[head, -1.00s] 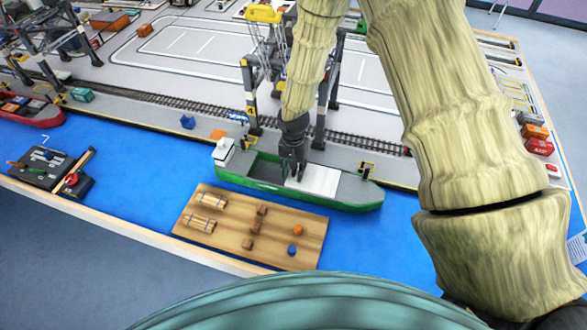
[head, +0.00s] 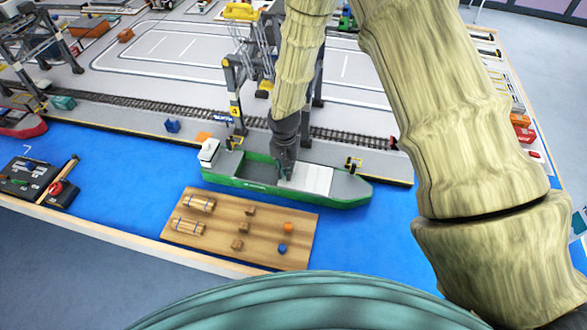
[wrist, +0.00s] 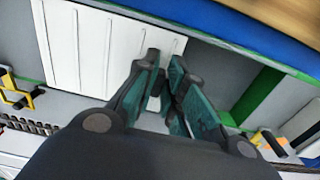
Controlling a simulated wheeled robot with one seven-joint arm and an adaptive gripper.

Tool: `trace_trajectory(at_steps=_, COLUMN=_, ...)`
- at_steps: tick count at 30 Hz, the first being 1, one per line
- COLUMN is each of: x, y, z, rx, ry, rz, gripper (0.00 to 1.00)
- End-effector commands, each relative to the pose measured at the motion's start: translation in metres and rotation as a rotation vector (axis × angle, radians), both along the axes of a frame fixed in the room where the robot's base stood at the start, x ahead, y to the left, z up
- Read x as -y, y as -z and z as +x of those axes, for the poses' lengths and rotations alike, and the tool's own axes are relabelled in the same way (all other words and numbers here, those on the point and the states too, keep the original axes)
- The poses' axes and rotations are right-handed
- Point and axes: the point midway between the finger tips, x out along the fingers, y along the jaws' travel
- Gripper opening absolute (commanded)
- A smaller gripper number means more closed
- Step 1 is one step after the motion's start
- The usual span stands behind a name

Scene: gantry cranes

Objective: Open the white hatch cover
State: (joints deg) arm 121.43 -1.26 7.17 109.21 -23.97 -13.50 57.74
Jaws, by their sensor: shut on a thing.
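The white hatch cover (head: 313,180) lies on the deck of the green ship (head: 232,178), over the right part of the hold. In the wrist view it is a white ribbed panel (wrist: 80,45). My gripper (head: 284,172) points down at the cover's left end, beside the open grey part of the hold. In the wrist view my gripper's fingers (wrist: 165,72) are close together at the cover's edge, shut on it. The exact spot of contact is hidden by the fingertips.
A gantry crane (head: 238,90) stands close behind my gripper. The rail track (head: 355,137) runs along the quay. Blue water (head: 375,235) is clear at right.

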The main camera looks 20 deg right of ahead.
Motion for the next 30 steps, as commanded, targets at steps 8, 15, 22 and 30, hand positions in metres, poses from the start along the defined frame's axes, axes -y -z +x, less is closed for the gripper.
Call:
trace_trajectory(at_steps=8, x=-0.001, y=0.002, z=0.001, rx=0.001, ry=-0.004, rz=-0.001, gripper=0.13)
trace_trajectory(at_steps=15, x=-0.001, y=0.001, z=0.0, rx=0.0, ry=-0.003, rz=0.0, gripper=0.34)
trace_trajectory(at_steps=22, x=-0.001, y=-0.001, z=0.001, rx=0.001, ry=-0.003, rz=0.0, gripper=0.34)
trace_trajectory(at_steps=30, x=-0.001, y=-0.029, z=0.001, rx=0.002, ry=-0.001, rz=0.0, gripper=0.34)
